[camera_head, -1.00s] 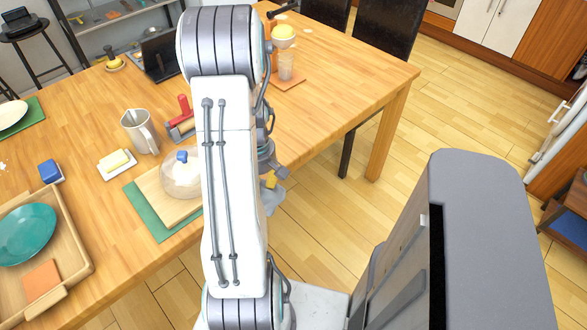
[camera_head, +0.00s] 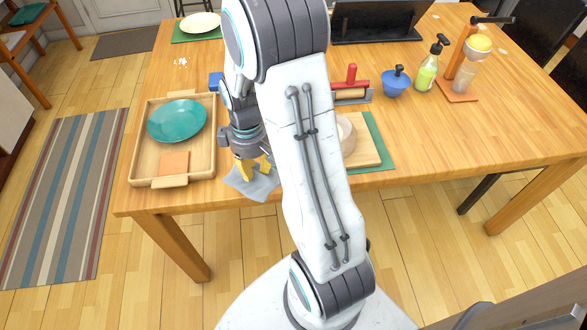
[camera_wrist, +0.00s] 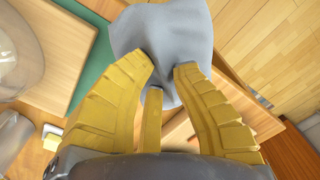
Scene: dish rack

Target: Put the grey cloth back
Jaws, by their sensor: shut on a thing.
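The grey cloth (camera_head: 252,184) hangs crumpled below my gripper (camera_head: 254,168) at the table's near edge, just right of the wooden tray (camera_head: 148,183). In the wrist view, the yellow fingers of my gripper (camera_wrist: 165,66) are closed on the grey cloth (camera_wrist: 165,28), which spreads out beyond the tips. I cannot tell whether the cloth touches the table. My arm hides part of the table behind it.
The tray holds a teal plate (camera_head: 177,121) and an orange square (camera_head: 174,163). A cutting board (camera_head: 366,146) on a green mat (camera_head: 384,134) lies right of my arm. A blue pot (camera_head: 396,84), a soap bottle (camera_head: 428,68) and a red-handled tool (camera_head: 351,76) stand further back.

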